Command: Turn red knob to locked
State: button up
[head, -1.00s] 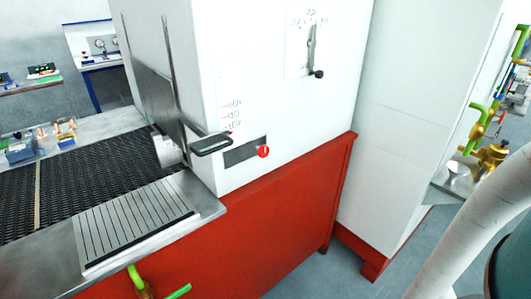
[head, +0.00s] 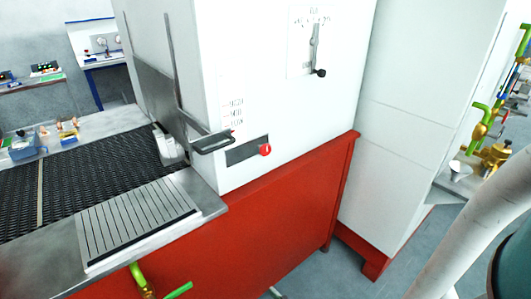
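The red knob (head: 266,150) is small and round with a light mark on its face. It sits at the right end of a dark grey plate (head: 243,152) on the white machine's front, just above the red base. The mark is too small to tell its setting surely. My gripper is not seen in the head view. Only a pale arm link of mine shows at the right edge, well apart from the knob. Nothing covers the knob.
A dark handle (head: 212,142) sticks out left of the knob. A lever (head: 318,52) with a black ball hangs above right. The mesh belt (head: 110,165) and a slotted metal plate (head: 135,222) lie left. Grey floor (head: 330,280) is open at the lower right.

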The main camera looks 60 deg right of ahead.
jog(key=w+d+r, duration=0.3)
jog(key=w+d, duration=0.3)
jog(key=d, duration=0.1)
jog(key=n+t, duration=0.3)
send_near(267, 150)
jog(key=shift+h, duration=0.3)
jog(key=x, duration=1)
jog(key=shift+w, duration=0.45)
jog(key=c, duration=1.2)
